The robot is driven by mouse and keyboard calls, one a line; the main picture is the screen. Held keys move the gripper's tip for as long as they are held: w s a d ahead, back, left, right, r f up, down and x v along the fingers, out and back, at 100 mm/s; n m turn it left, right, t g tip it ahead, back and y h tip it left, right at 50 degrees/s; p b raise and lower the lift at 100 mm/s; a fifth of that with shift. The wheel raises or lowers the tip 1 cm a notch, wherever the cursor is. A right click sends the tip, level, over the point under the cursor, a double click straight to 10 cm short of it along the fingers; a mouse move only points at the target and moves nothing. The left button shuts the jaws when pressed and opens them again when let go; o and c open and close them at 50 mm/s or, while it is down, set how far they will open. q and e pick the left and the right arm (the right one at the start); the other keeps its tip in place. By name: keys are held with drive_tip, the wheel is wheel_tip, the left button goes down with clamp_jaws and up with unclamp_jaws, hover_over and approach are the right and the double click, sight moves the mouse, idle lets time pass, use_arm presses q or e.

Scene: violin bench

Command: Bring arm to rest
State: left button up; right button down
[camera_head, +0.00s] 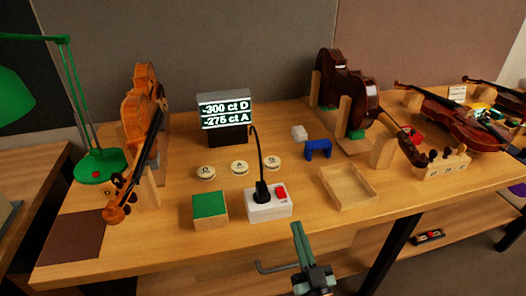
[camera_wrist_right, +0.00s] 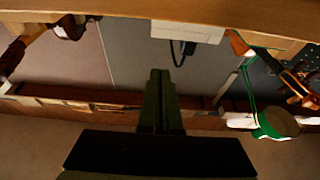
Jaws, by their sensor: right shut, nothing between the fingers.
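My right gripper (camera_head: 298,230) comes in from the bottom of the head view, in front of the bench's front edge and below the white switch box. Its two green fingers are shut together with nothing between them. In the right wrist view the closed fingers (camera_wrist_right: 160,76) point up the picture, with no object at their tips. My left gripper is not in either view.
The wooden bench (camera_head: 290,180) holds a violin (camera_head: 145,105) at left, a dark violin (camera_head: 345,85) on a stand, a display (camera_head: 225,117), a white switch box (camera_head: 268,205), a green-topped block (camera_head: 210,209), an empty wooden tray (camera_head: 347,187) and a green lamp (camera_head: 100,165).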

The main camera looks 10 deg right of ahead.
drive_tip(key=s+f+n+g+y+p, duration=0.1)
drive_tip(key=s+f+g+p, duration=0.2)
drive_tip(key=s+f+g, duration=0.9)
drive_tip(key=s+f, duration=0.3)
drive_tip(key=f, duration=0.3)
drive_tip(key=shift+s+d+f+n, duration=0.15)
drive_tip(key=shift+s+d+n, duration=0.15)
drive_tip(key=shift+s, duration=0.1)
